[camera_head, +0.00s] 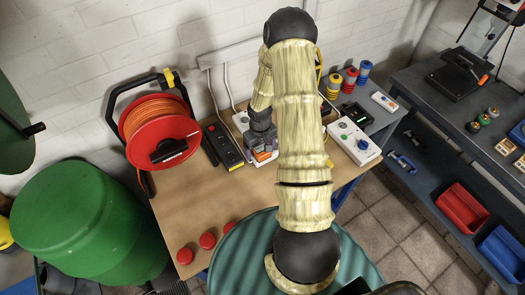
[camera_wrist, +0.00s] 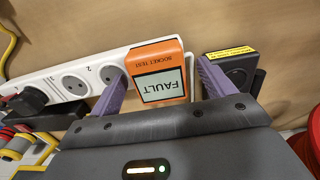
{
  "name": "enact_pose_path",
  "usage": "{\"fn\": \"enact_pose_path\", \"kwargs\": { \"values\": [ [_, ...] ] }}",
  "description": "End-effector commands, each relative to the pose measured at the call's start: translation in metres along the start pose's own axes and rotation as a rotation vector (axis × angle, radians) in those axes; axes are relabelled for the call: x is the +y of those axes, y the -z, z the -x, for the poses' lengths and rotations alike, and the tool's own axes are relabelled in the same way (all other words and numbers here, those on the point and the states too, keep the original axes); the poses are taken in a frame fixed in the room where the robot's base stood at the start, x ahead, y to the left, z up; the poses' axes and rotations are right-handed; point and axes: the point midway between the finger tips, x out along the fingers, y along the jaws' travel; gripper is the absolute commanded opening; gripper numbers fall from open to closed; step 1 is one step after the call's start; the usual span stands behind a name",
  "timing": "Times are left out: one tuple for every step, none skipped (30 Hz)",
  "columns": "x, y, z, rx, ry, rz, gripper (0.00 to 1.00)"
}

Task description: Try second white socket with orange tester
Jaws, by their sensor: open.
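The orange tester (camera_wrist: 160,72) is marked SOCKET TEST and its display reads FAULT. It sits at the right part of the white socket strip (camera_wrist: 130,54) in the wrist view; the socket under it is hidden. Two empty round sockets (camera_wrist: 111,74) (camera_wrist: 75,84) show to its left, and a black plug (camera_wrist: 32,99) sits further left. My gripper (camera_wrist: 162,70) is open, with its purple fingers on either side of the tester. I cannot tell whether they touch it. In the head view the tester (camera_head: 263,156) is partly hidden by my wrist.
A black socket box (camera_wrist: 238,70) with a yellow label is close beside the right finger. The cable reel (camera_head: 160,130) stands left on the workbench (camera_head: 205,190). A white control box (camera_head: 352,139) stands right. Three red round objects (camera_head: 207,240) line the front edge.

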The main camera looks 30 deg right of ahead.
Motion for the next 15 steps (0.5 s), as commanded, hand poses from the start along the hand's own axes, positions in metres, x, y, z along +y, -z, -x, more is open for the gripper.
{"fn": "enact_pose_path", "kwargs": {
  "values": [
    [0.0001, -0.0001, 0.0000, 0.000, 0.000, 0.000, 0.82],
    [0.0001, -0.0001, 0.0000, 0.000, 0.000, 0.000, 0.82],
    [0.0002, -0.0001, 0.0000, 0.000, 0.000, 0.000, 0.82],
    [0.0001, 0.0000, 0.0000, 0.000, 0.000, 0.000, 0.82],
    [0.0001, 0.0000, 0.0000, 0.000, 0.000, -0.001, 0.82],
    [0.0001, 0.0000, 0.0000, 0.000, -0.001, 0.000, 0.82],
    [0.0003, 0.0000, 0.0000, 0.000, -0.001, -0.001, 0.82],
    [0.0003, -0.0001, 0.0000, 0.000, 0.000, -0.001, 0.82],
    [0.0003, -0.0001, 0.0000, 0.000, 0.000, -0.001, 0.82],
    [0.0003, -0.0001, 0.0000, 0.000, 0.000, -0.001, 0.82],
    [0.0003, -0.0001, 0.0000, 0.000, 0.000, -0.001, 0.82],
    [0.0003, -0.0001, 0.0000, 0.000, 0.000, -0.001, 0.74],
    [0.0003, -0.0001, 0.0000, 0.000, 0.000, -0.001, 0.68],
    [0.0003, -0.0001, 0.0000, 0.000, 0.000, -0.001, 0.62],
    [0.0003, -0.0001, 0.0000, 0.000, 0.000, -0.001, 0.54]
  ]
}}
